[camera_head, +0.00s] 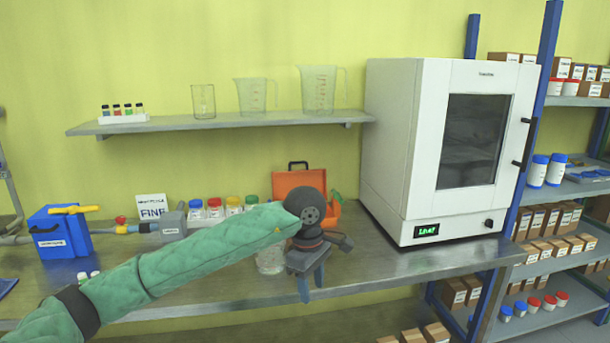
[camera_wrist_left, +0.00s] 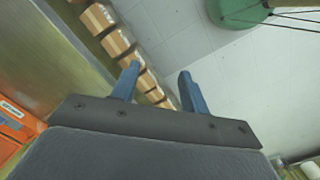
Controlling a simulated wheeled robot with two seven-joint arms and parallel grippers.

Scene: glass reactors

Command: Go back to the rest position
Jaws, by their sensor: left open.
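My left arm, in a green sleeve, reaches in from the lower left of the head view. My left gripper (camera_head: 311,287) hangs near the front edge of the steel bench, fingers pointing down. In the left wrist view the two blue fingers (camera_wrist_left: 158,88) stand apart with nothing between them, over the floor. A clear glass vessel (camera_head: 270,262) stands on the bench just left of the gripper, partly hidden behind the arm. My right gripper is in neither view.
The steel bench (camera_head: 400,272) holds a white oven (camera_head: 400,150), an orange case (camera_head: 298,182), lidded jars and a blue device (camera_head: 58,235). A wall shelf (camera_head: 220,121) carries beakers. Cardboard boxes (camera_wrist_left: 117,42) lie low by the bench. A storage rack stands at right.

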